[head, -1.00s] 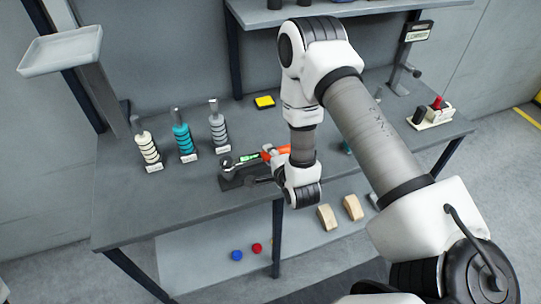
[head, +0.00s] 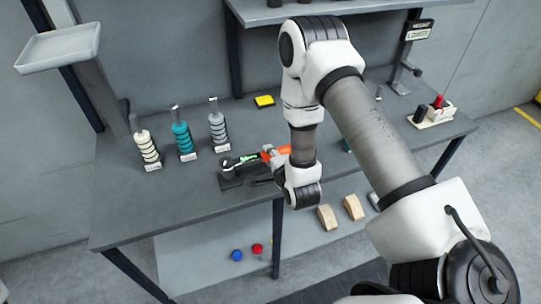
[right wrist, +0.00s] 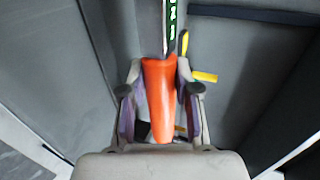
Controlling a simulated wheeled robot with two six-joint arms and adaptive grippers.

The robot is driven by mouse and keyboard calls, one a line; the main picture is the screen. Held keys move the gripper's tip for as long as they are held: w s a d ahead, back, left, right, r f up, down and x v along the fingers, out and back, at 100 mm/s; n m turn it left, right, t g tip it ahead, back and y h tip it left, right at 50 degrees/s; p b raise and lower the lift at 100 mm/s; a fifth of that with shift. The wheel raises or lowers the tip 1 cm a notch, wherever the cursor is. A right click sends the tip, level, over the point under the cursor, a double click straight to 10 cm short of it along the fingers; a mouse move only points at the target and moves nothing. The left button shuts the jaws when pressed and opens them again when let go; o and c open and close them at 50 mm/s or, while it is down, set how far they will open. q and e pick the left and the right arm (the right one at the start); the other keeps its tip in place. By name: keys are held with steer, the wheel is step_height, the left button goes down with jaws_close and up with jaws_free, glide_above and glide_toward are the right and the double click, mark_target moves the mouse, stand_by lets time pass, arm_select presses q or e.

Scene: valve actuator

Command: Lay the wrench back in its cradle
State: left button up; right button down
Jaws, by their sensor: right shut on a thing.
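The wrench has an orange handle (right wrist: 159,95), a green-lit display (head: 248,159) and a dark head at its left end in the head view. My right gripper (right wrist: 160,90) is shut on the orange handle, one finger on each side. In the head view, the wrench points left from my right gripper (head: 272,156), its head over a dark block-like cradle (head: 231,183) on the bench. I cannot tell whether the wrench touches the cradle. My arm hides part of the handle. My left gripper is not in view.
Cream (head: 147,149), teal (head: 183,140) and grey (head: 218,130) ringed posts stand left of the cradle. A yellow pad (head: 264,101) lies behind it. A white holder (head: 432,118) stands at the right. The bench (head: 150,205) is clear at front left.

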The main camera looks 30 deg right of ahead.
steer(key=shift+f+b, duration=0.75)
steer(key=shift+f, duration=0.05)
steer(key=c, duration=0.8)
jaws_free()
steer(key=shift+o, duration=0.2)
steer(key=shift+s, duration=0.15)
steer(key=v, duration=0.7)
steer(key=shift+s+a+r, duration=0.15)
steer(key=shift+r, duration=0.05)
steer(key=shift+f, duration=0.1)
